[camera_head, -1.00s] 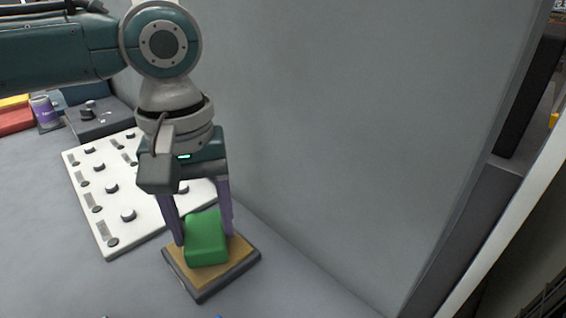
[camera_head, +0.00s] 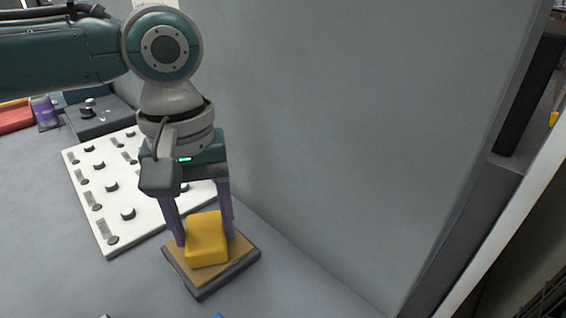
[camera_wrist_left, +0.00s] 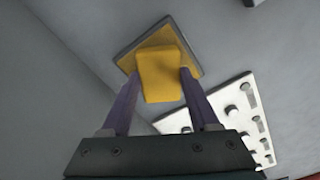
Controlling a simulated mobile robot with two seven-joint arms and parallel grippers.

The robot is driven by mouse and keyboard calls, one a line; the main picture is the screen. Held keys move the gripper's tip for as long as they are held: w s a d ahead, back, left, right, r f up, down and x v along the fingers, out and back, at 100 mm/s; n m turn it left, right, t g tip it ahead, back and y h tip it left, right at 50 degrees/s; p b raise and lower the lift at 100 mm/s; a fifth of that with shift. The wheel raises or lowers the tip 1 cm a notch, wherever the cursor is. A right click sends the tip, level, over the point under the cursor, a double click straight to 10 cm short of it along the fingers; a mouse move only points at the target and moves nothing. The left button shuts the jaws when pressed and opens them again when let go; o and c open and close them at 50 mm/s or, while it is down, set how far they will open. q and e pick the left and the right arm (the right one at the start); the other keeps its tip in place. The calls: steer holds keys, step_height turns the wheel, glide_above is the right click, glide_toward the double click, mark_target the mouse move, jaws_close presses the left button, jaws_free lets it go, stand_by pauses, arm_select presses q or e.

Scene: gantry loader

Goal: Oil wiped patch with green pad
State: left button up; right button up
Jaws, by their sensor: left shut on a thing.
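A block-shaped pad (camera_head: 207,240) is yellow now, not green. It is between the fingers of my left gripper (camera_head: 206,236), which is shut on it. The pad is over a tan square patch (camera_head: 232,250) with a dark grey raised rim; I cannot tell whether it presses on the surface. In the left wrist view the yellow pad (camera_wrist_left: 160,75) is between the two purple fingers (camera_wrist_left: 155,85), with the tan patch (camera_wrist_left: 140,48) behind it. No green pad is in view. My right gripper is not in view.
A white board (camera_head: 90,200) with several dark knobs and slots lies beside the patch at left. A dark box (camera_head: 100,122), a purple cup (camera_head: 44,110) and a red tray (camera_head: 14,118) stand farther back. A grey wall (camera_head: 340,130) rises close on the right.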

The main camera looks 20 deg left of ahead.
mark_target(203, 232)
arm_select(q)
steer(key=shift+a+f+p, duration=0.1)
steer(key=shift+f+p, duration=0.1)
steer(key=shift+p, duration=0.25)
stand_by(1.5)
step_height(203, 232, up, 7)
steer(key=p, duration=0.9)
steer(key=shift+r+p, duration=0.2)
steer(key=shift+p, duration=0.1)
steer(key=shift+s, duration=0.1)
stand_by(0.3)
